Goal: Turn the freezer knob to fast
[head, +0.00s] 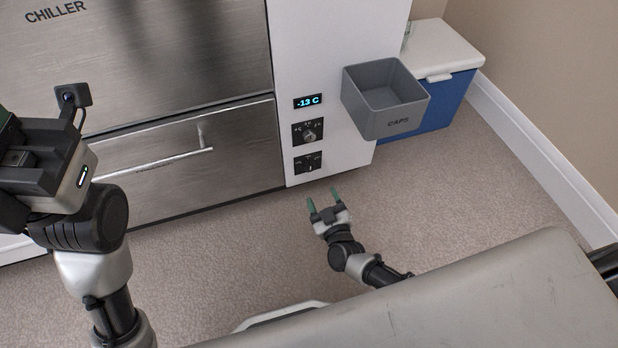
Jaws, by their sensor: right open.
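A white panel (335,90) right of the steel fronts carries two controls on black plates. The upper is a round silver-grey knob (309,135) with small marks around it. The lower is a smaller control (310,163) with an upright pointer. Their labels are too small to read, so I cannot tell which has a fast setting. A display (307,102) above them reads -13 C. My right gripper (323,199) is open and empty, its green-tipped fingers pointing toward the panel, apart from both controls. My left gripper (35,160) is at the left edge, its fingertips mostly cut off.
A grey bin marked CAPS (397,122) juts out right of the controls. A blue cooler with a white lid (436,50) stands behind it. A steel drawer (180,180) with a bar handle is left of the panel. The carpet (450,190) is clear.

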